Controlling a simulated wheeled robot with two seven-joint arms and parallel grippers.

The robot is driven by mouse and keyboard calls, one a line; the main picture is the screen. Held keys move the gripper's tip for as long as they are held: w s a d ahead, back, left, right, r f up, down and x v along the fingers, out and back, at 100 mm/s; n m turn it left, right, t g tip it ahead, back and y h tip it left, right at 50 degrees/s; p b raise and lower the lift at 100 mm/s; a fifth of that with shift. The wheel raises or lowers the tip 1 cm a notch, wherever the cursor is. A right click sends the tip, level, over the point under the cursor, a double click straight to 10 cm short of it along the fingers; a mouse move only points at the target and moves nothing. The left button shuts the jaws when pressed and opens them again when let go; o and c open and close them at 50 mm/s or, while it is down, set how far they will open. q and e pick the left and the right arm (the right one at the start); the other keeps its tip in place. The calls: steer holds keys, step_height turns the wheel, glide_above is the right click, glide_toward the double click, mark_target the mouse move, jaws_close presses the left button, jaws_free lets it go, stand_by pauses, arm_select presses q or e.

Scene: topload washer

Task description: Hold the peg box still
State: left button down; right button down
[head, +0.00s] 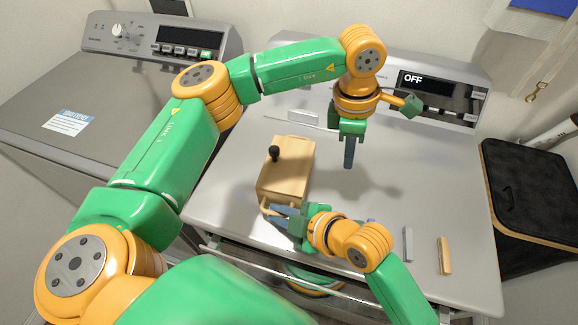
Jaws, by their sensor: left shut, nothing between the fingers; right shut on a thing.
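The peg box (295,165) is a light wooden box on the washer's grey top, left of the middle. A black knobbed peg (274,153) stands up from its upper face. My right gripper (270,211) is at the box's near end, shut on it around a small wooden part that sticks out there. The fingers hide part of that end. My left gripper (348,152) points down above the washer top, to the right of the box and apart from it. It is shut and empty.
A grey bar (408,244) and a wooden bar (445,256) lie at the near right of the washer top (410,180). A second machine (95,95) stands at the left. A black-topped hamper (530,185) stands at the right. The washer top's right middle is clear.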

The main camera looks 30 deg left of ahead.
arm_select(q)
steer(key=c, duration=1.1)
jaws_free()
steer(key=r, duration=0.4)
steer(key=a+r, duration=0.1)
steer(key=r, duration=0.7)
steer(key=shift+s+a, duration=0.15)
steer(key=shift+s, duration=0.1)
